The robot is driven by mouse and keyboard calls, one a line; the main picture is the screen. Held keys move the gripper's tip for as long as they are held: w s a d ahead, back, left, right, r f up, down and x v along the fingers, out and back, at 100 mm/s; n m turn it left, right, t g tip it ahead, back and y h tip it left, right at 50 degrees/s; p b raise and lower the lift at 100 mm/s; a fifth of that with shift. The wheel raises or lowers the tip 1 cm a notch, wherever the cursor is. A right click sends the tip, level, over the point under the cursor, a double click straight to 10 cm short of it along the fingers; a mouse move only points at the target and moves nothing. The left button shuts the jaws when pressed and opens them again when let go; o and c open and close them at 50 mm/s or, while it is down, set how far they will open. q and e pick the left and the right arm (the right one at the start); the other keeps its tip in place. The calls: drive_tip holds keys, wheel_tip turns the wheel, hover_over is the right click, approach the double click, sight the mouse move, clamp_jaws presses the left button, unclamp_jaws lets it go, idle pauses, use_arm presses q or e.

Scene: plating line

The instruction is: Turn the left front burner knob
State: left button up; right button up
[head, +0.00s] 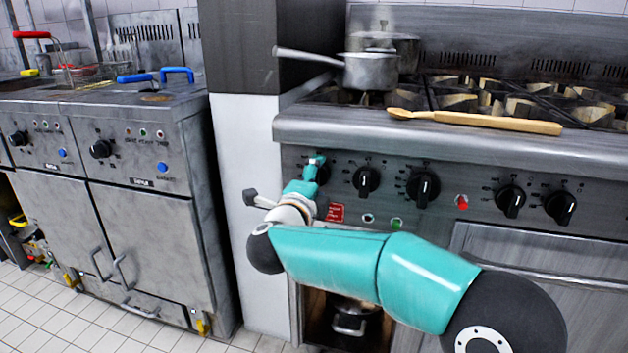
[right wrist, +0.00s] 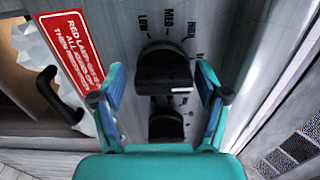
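The left front burner knob (head: 323,174) is the leftmost black knob on the stove's control panel (head: 440,170), partly hidden by my right gripper (head: 312,166) in the head view. In the right wrist view, a black knob (right wrist: 164,68) with LOW, MED and HIGH marks shows between the two fingers of my right gripper (right wrist: 162,95). The fingers are open, with a visible gap on each side of the knob. Another dark knob-like shape (right wrist: 166,125) shows below it, closer to the palm. My left gripper is not in view.
More black knobs (head: 366,181) sit to the right along the panel. A saucepan (head: 370,72) and a wooden spoon (head: 480,121) are on the stove above. A red label (head: 336,212) is below the knob. Fryers (head: 150,200) stand at the left.

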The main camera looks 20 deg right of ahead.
drive_tip(key=shift+a, duration=0.2)
drive_tip(key=shift+s+a, duration=0.15)
drive_tip(key=shift+s, duration=0.1)
drive_tip(key=v, duration=1.1)
